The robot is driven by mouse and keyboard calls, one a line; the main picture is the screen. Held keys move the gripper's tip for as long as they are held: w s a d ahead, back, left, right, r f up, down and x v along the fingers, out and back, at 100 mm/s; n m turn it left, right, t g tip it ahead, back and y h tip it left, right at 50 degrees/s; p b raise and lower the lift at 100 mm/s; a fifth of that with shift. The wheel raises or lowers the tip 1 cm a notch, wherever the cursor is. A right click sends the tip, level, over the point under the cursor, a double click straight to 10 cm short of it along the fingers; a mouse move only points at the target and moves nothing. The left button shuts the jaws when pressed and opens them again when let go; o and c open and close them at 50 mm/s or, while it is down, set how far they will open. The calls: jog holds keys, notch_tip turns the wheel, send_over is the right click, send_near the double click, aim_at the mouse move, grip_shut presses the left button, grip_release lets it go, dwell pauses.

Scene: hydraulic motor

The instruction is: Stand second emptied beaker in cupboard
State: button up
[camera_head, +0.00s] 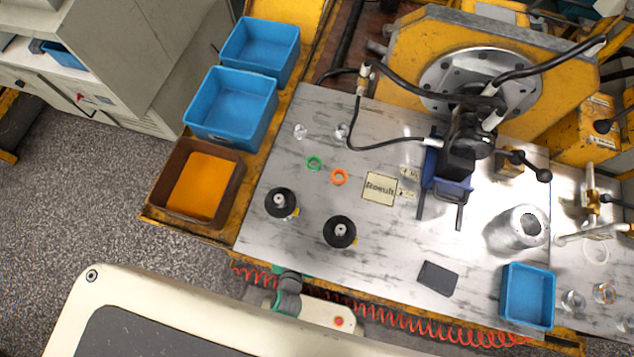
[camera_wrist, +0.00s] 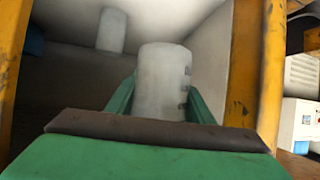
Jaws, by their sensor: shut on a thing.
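In the wrist view my gripper (camera_wrist: 158,104), with green fingers, is shut on a whitish beaker (camera_wrist: 165,75) with dark marks on its right side. The beaker looks upright, and its lower part is hidden by the gripper. It is at or inside the mouth of a pale-walled cupboard (camera_wrist: 215,50). A second pale beaker (camera_wrist: 111,30) stands farther back and to the left in the cupboard, apart from the held one. I cannot tell whether the held beaker touches the cupboard floor. The head view shows neither my gripper nor the held beaker clearly.
Yellow posts (camera_wrist: 247,60) frame the opening closely at left and right. A white box-like unit (camera_wrist: 300,105) is outside to the right. The head view shows the marble-patterned workbench (camera_head: 300,235), blue bins (camera_head: 230,105), a metal container (camera_head: 520,228) and a small blue tray (camera_head: 528,295).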

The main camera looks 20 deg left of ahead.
jog(key=x, duration=0.5)
jog(key=f+x, duration=0.1)
jog(key=x, duration=0.3)
jog(key=s+x, duration=0.1)
jog(key=x, duration=0.4)
jog(key=shift+w+d+f, duration=0.3)
jog(key=shift+f, duration=0.25)
jog(key=shift+w+f, duration=0.25)
jog(key=shift+f, duration=1.55)
jog(key=shift+f, duration=0.1)
jog(key=o, duration=1.1)
jog(key=shift+c, duration=0.2)
